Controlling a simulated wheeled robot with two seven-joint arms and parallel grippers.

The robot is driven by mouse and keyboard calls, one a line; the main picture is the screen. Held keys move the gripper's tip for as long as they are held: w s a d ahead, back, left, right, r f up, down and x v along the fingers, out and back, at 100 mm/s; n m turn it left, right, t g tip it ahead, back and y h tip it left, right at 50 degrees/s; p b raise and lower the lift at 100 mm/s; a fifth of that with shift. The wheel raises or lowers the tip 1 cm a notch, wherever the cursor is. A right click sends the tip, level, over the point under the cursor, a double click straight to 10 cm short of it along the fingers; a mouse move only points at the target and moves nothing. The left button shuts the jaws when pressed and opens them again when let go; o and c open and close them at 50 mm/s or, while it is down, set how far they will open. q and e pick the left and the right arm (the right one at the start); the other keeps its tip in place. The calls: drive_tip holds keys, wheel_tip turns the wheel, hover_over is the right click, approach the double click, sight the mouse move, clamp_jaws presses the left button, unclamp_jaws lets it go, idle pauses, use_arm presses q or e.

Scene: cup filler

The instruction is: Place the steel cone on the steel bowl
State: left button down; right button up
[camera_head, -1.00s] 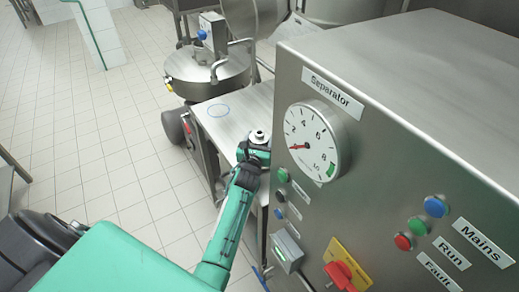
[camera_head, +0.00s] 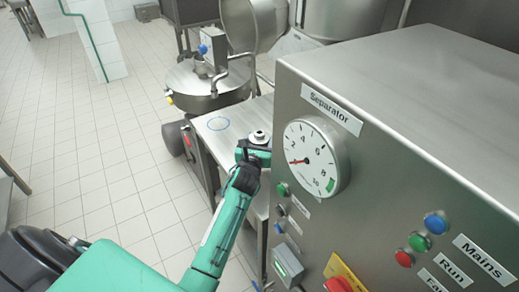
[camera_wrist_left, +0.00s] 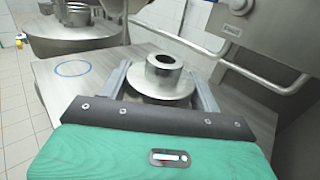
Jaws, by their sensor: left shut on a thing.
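The steel cone (camera_wrist_left: 163,78) is a shiny metal piece with a wide round flange and a short open neck on top. My left gripper (camera_wrist_left: 160,92) is shut on it, with one finger on each side of the flange. The cone is upright over the metal counter (camera_wrist_left: 62,98); I cannot tell whether it touches the counter. In the head view the cone's neck (camera_head: 259,137) shows small above my left gripper (camera_head: 254,150), beside the separator. I cannot clearly pick out the steel bowl in either view. My right gripper is not in view.
The separator cabinet (camera_head: 420,95), with its gauge (camera_head: 312,160) and buttons, stands close to the right of my left gripper. A blue circle (camera_head: 217,124) marks a clear part of the counter. A large round steel vessel (camera_head: 205,90) stands behind it. Tiled floor lies left.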

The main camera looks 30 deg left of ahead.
use_arm(q)
wheel_tip(320, 180, up, 14)
drive_tip(key=shift+r, duration=0.15)
